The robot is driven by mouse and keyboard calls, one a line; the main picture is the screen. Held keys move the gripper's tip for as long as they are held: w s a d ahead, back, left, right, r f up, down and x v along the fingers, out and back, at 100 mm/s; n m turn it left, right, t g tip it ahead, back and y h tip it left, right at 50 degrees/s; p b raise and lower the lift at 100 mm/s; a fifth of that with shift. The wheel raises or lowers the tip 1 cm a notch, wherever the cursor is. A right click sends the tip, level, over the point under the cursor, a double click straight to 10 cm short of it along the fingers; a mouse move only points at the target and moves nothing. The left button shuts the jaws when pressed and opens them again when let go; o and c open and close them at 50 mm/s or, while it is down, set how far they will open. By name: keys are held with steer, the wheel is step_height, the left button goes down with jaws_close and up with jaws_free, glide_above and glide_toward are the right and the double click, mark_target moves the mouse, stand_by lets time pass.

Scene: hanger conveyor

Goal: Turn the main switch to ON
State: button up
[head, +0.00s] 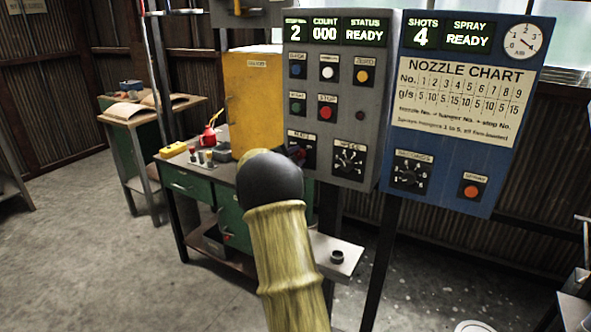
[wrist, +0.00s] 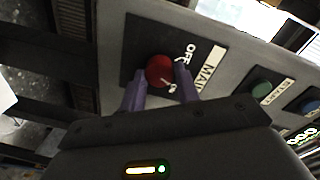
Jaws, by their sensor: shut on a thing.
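The main switch is a red round knob (wrist: 158,72) on a dark plate, with a white MAIN label (wrist: 207,70) and the word OFF beside it. The ON marking is not readable in the wrist view, and I cannot tell for sure where the knob points. My gripper (wrist: 159,76) has its two purple fingers on either side of the knob and is shut on it. In the head view the switch (head: 297,153) is at the lower left of the grey panel, partly covered by my arm, and my gripper is hidden.
The grey panel (head: 340,100) has lit displays reading 2, 000 and READY, several buttons and a second dial (head: 349,160). A blue panel (head: 470,170) with a nozzle chart stands to its right. A yellow cabinet (head: 253,95) and a green workbench (head: 190,190) are on the left.

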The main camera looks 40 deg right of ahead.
steer(key=m+b, duration=0.3)
steer(key=shift+m+b, duration=0.3)
steer(key=shift+b, duration=0.05)
stand_by(0.3)
steer(key=o, duration=1)
steer(key=shift+s, duration=0.1)
steer(key=v, duration=1.7)
steer(key=shift+s+a, duration=0.1)
steer(key=shift+a, duration=0.05)
